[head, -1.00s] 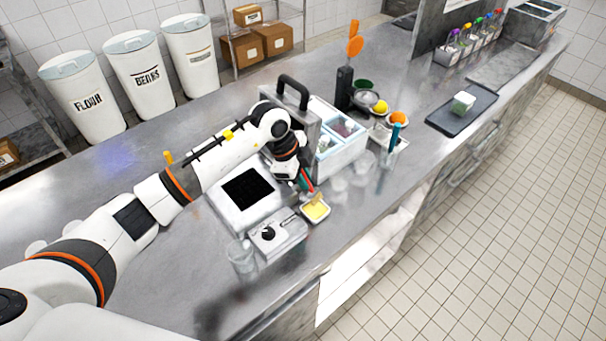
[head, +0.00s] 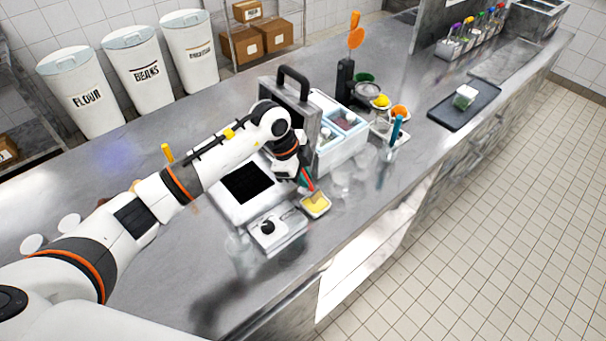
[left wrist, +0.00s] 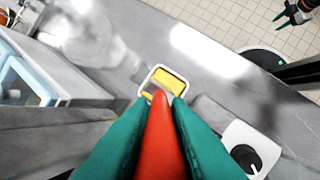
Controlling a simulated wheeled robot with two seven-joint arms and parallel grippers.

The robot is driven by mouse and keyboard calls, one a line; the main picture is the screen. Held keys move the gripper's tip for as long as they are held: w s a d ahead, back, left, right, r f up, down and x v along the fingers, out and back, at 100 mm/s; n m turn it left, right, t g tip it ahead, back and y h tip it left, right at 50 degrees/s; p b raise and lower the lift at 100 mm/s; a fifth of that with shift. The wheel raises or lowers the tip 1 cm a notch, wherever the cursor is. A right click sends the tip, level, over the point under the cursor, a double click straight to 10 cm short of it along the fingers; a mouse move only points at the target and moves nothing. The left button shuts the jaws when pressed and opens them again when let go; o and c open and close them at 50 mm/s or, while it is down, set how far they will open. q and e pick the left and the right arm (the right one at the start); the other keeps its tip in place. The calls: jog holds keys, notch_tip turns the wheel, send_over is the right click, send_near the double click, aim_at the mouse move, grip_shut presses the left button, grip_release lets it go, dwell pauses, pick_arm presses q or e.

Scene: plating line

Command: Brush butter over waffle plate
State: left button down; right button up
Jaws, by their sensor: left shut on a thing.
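My left gripper (head: 305,180) is shut on the red handle of a brush (left wrist: 160,130), between its teal fingers. The brush points down at a small white dish (head: 304,212) holding yellow butter (head: 317,203). The brush tip is over or in the butter; I cannot tell whether it touches. The waffle iron stands open behind: its dark lower plate (head: 246,184) is bare, and its grey lid (head: 272,92) with a black handle is raised. In the left wrist view a dark gripper, my right one (left wrist: 298,12), shows small at the upper right; its opening is unclear.
A knob box (head: 282,238) sits in front of the waffle iron. Clear cups (head: 238,246) stand close by. A blue-white bin (head: 345,150) stands right of the lid. Farther right is a dark tray (head: 455,115) with a small container (head: 464,97).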

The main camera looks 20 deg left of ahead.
pick_arm(q)
jog(key=shift+f, duration=0.2)
jog(key=shift+f+b, duration=0.3)
dwell(0.3)
jog(key=shift+s, duration=0.1)
dwell(1.1)
notch_tip(320, 180, up, 7)
jog(key=p, duration=0.6)
dwell(0.6)
jog(key=shift+f, duration=0.1)
